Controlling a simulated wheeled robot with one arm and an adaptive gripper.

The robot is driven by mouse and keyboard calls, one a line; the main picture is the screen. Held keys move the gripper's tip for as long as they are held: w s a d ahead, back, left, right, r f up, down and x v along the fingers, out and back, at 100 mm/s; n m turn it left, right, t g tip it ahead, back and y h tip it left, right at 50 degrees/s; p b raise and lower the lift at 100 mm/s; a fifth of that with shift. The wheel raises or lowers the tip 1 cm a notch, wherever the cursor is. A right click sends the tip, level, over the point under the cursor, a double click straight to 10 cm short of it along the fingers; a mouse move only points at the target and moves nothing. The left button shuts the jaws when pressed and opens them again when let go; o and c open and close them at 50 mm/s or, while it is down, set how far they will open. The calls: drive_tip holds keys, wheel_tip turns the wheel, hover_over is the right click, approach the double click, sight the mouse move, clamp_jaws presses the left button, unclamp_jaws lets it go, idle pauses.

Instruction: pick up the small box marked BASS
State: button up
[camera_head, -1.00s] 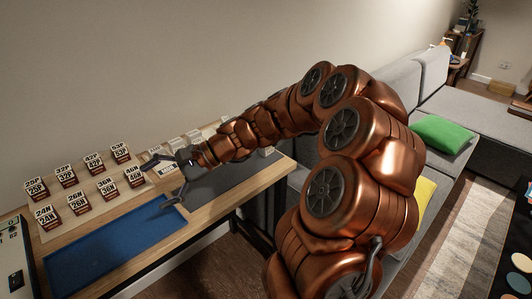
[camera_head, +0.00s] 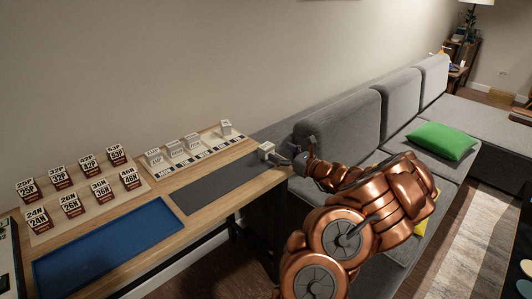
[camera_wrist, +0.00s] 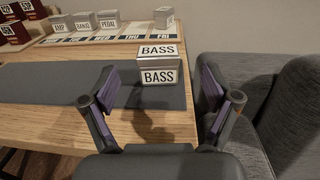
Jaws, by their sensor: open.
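The small box marked BASS (camera_wrist: 158,70) is a light grey box with white labels on its top and front. In the wrist view it sits at the right end of the dark grey mat (camera_wrist: 60,90), near the table's edge. In the head view the box (camera_head: 266,149) shows just left of my gripper (camera_head: 293,153). In the wrist view my gripper (camera_wrist: 160,92) is open, its two fingers apart on either side of the box's line and nearer the camera. The box stands ahead, between the fingers as seen, and nothing is visibly held.
A day-marked board (camera_head: 200,152) with several small grey boxes lies behind the mat. Several numbered boxes stand on a board (camera_head: 84,203) at left, behind a blue tray (camera_head: 110,245). A grey sofa (camera_head: 340,120) stands close to the table's right end.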

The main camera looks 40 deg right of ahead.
sight(266, 146)
drive_tip(key=shift+w+a+f+p, duration=0.1)
drive_tip(key=shift+w+a+p, duration=0.1)
drive_tip(key=shift+w, duration=1.55)
drive_tip(key=shift+w+a+f+p, duration=0.1)
drive_tip(key=shift+w+a+p, duration=0.1)
drive_tip(key=shift+w, duration=1.55)
drive_tip(key=shift+d, duration=0.1)
drive_tip(key=c, duration=1.3)
drive_tip(key=shift+r, duration=0.1)
drive_tip(key=shift+r, duration=1.7)
drive_tip(key=s+a+b, duration=0.1)
drive_tip(key=s+a, duration=0.2)
drive_tip(key=a, duration=0.1)
drive_tip(key=s+a+r, duration=0.1)
drive_tip(key=s+a, duration=0.2)
drive_tip(key=s, duration=0.1)
drive_tip(key=s+a+b, duration=0.1)
drive_tip(key=s+a, duration=0.3)
drive_tip(key=shift+a+r+b, duration=0.25)
drive_tip(key=shift+a+b, duration=0.1)
